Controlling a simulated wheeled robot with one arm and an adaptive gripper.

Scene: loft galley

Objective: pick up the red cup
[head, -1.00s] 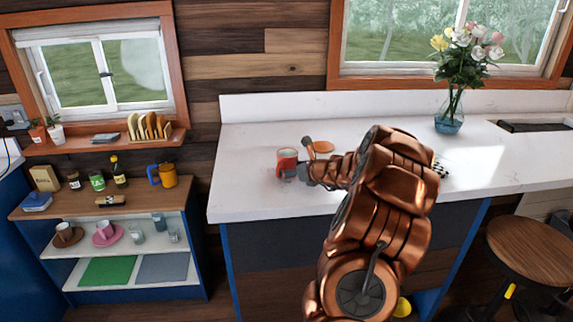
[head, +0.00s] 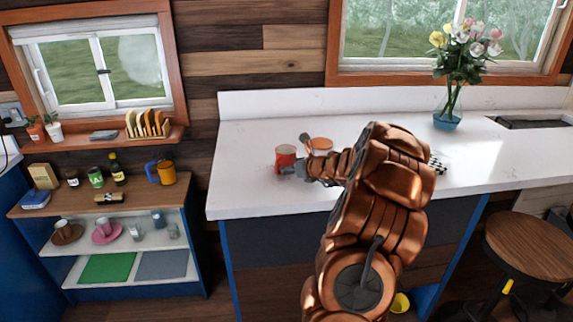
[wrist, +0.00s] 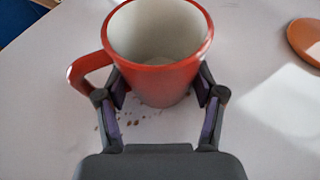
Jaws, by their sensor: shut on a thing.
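The red cup (head: 285,154) is upright at the left part of the white counter, with a pale inside. In the wrist view the red cup (wrist: 162,75) stands between my gripper's fingers, its handle pointing left. My gripper (wrist: 160,92) is shut on the cup's lower sides, one finger pad on each side. In the head view my gripper (head: 296,170) comes to the cup from the right. Whether the cup's base touches the counter is hard to tell.
An orange-brown round thing (head: 321,144) lies on the white counter (head: 250,195) right of the cup, with dark specks near the cup. A flower vase (head: 447,120) stands further right. A low shelf (head: 120,205) with cups and jars is left, beyond a gap.

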